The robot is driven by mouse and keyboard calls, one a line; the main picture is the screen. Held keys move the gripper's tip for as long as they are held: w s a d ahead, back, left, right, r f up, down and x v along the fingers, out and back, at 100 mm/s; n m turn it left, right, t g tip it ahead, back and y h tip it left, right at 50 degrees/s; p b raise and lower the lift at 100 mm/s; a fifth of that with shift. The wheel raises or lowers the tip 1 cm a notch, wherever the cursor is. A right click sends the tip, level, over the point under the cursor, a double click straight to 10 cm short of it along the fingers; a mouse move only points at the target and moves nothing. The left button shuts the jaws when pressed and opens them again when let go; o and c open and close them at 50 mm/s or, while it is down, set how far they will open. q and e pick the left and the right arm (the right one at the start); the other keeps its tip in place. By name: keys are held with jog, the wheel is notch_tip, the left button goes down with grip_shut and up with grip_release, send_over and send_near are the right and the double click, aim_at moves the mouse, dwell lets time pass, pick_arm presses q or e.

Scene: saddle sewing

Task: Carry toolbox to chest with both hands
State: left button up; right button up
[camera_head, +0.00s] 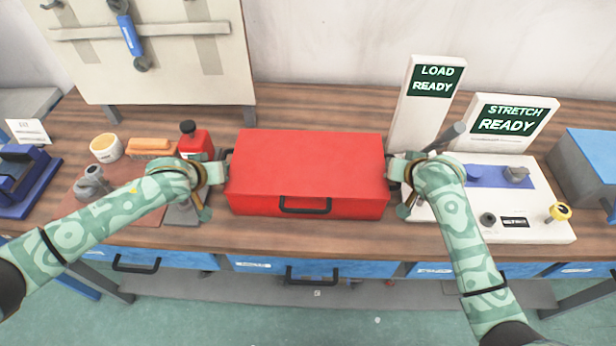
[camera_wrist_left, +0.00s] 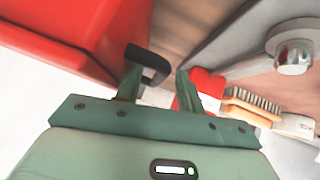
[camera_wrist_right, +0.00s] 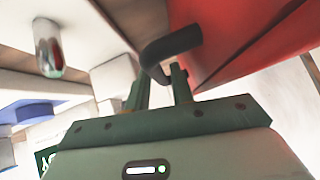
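The red toolbox (camera_head: 308,170) sits closed on the wooden workbench, with a black front handle (camera_head: 305,205) and a black handle on each side. My left gripper (camera_head: 203,190) is at its left side; in the left wrist view the black side handle (camera_wrist_left: 147,60) reaches between fingers that stand apart with a gap. My right gripper (camera_head: 408,190) is at its right side; in the right wrist view the right side handle (camera_wrist_right: 172,44) ends between closely set fingers that appear to be against it. No chest can be identified in these views.
A white machine (camera_head: 530,225) and a load sign (camera_head: 420,120) stand right of the toolbox. A red container (camera_head: 197,146), an orange brush (camera_head: 152,145) and a cup (camera_head: 106,148) stand at left. A tool board (camera_head: 170,75) is behind. Blue drawers (camera_head: 390,270) run below the bench edge.

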pick_arm(q)
jog(key=c, duration=0.3)
pick_arm(e)
jog(key=shift+c, duration=1.4)
pick_arm(q)
grip_shut()
pick_arm(e)
grip_shut()
